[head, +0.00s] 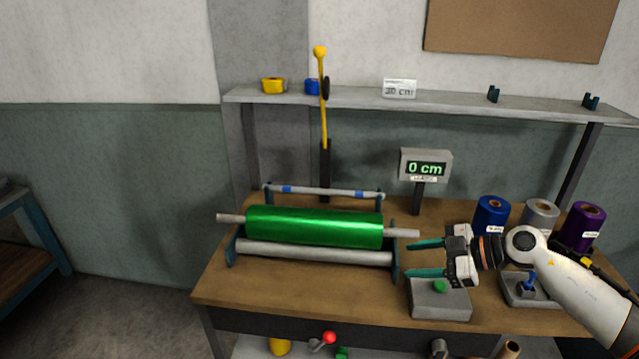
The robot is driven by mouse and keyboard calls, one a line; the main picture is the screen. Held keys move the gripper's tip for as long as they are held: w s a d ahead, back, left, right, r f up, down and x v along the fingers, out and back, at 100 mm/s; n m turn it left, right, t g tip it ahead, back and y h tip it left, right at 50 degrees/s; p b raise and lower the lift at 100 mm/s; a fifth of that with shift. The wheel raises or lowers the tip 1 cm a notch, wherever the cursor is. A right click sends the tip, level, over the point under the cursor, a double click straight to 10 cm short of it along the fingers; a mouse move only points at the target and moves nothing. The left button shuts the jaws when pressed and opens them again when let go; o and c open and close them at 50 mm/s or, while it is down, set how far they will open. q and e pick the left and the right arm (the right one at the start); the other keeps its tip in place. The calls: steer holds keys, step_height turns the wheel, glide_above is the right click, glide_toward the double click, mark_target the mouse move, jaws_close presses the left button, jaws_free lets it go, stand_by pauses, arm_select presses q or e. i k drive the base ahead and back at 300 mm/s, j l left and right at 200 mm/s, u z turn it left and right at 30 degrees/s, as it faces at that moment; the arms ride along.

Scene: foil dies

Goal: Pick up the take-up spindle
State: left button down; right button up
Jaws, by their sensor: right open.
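A slim pale rod with blue bands (335,193) lies across the back of the roller stand. In front of it a shiny green foil roll (315,227) sits on a pale shaft (403,233) that sticks out at both ends. No label tells which of these is the take-up spindle. A bare grey roller (310,254) lies in front of the green roll. My right gripper (425,258) is open and empty, its teal fingers pointing left, just right of the shaft's right end and the stand. My left gripper is not in view.
A grey box with a green button (440,287) is below my right gripper. A display reading 0 cm (425,168) stands behind it. Blue (491,215), silver and purple foil rolls stand at the right. The wooden bench (215,280) is clear at its front left.

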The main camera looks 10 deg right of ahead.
mark_target(277, 189)
steer(key=i, duration=1.6)
